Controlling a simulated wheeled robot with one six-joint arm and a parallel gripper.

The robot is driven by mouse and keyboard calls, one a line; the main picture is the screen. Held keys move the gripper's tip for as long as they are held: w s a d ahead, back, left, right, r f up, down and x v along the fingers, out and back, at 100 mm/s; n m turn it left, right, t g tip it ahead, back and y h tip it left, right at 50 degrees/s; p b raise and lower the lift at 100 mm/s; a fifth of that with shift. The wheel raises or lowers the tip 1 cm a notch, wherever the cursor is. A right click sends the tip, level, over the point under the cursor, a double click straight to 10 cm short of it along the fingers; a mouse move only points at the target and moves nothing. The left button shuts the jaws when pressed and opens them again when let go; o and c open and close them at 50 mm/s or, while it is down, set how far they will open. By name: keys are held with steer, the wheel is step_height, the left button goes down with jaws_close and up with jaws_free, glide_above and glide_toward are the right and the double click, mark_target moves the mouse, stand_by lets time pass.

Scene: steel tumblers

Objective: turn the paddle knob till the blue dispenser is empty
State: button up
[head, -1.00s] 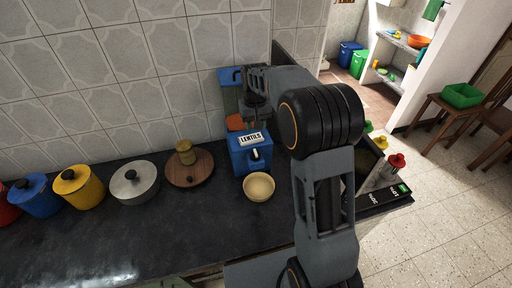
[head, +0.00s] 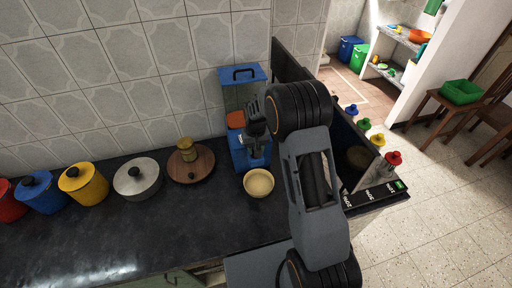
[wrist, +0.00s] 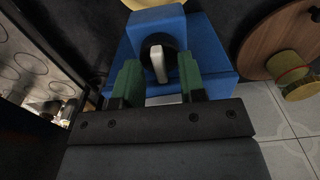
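The blue dispenser (head: 236,151) stands against the tiled wall, with a clear upper part (head: 236,97) under a blue handled lid (head: 242,73). An orange patch (head: 235,120) shows low in the clear part. Its paddle knob, a white paddle (wrist: 158,66) on a black disc, faces forward; the head view hides it. My gripper (wrist: 158,78) has its green fingers apart, one on each side of the paddle, with visible gaps. In the head view my gripper (head: 256,138) covers the dispenser's front. A cream bowl (head: 258,184) sits in front of the dispenser; its inside looks plain.
A round wooden board (head: 203,168) with a brass-coloured tumbler, a grey pot (head: 137,179) and yellow (head: 84,184), blue and red canisters stand left. The front left counter is clear.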

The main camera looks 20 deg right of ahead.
steer(key=shift+c, duration=0.4)
jaws_close()
steer(key=shift+d, duration=0.15)
steer(key=shift+f+m+b, duration=0.2)
steer(key=shift+m+b, duration=1.1)
steer(key=shift+m, duration=0.3)
steer(key=m+b, duration=0.2)
steer(key=m, duration=0.3)
steer(key=shift+b, duration=0.4)
steer(key=m+b, duration=0.1)
steer(key=m, duration=0.4)
steer(key=shift+r+b, duration=0.1)
steer(key=shift+b, duration=0.2)
steer(key=shift+m+b, duration=0.55)
steer(key=shift+m, duration=1.65)
